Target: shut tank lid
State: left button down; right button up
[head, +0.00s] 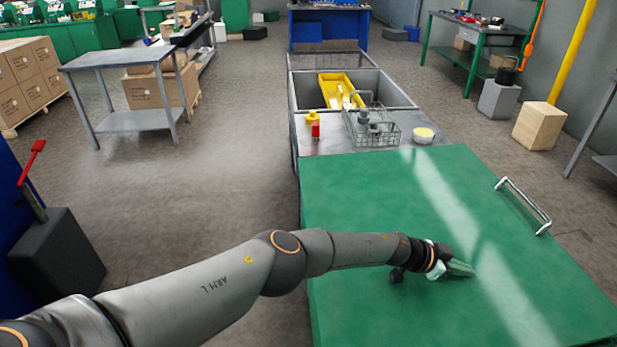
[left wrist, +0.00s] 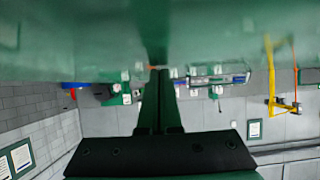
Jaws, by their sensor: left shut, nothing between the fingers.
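The tank lid (head: 390,200) is a broad green panel with a metal bar handle (head: 524,206) near its right edge. It lies flat, or nearly so, over the near part of the tank in the head view. My left gripper (head: 468,269) is over the middle of the lid, left of and nearer than the handle. Its fingers are together with nothing between them. In the left wrist view the closed fingers (left wrist: 158,100) point at a green surface (left wrist: 60,35) that fills the top. I cannot tell whether they touch it. My right gripper is not in view.
Beyond the lid is a metal counter (head: 345,137) with a wire basket (head: 385,134), a red-and-yellow bottle (head: 315,129) and a round tub (head: 423,135). A basin behind holds a yellow tray (head: 330,88). A dark block (head: 57,262) stands at left. The floor left of the tank is clear.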

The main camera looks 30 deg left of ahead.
pick_arm(q)
jog(key=shift+f, duration=0.95)
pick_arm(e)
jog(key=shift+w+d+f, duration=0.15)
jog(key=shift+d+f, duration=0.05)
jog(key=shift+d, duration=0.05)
pick_arm(q)
jog(key=shift+s+f+g+y, duration=0.15)
jog(key=shift+f+g+y, duration=0.05)
jog(key=shift+g+y, duration=0.1)
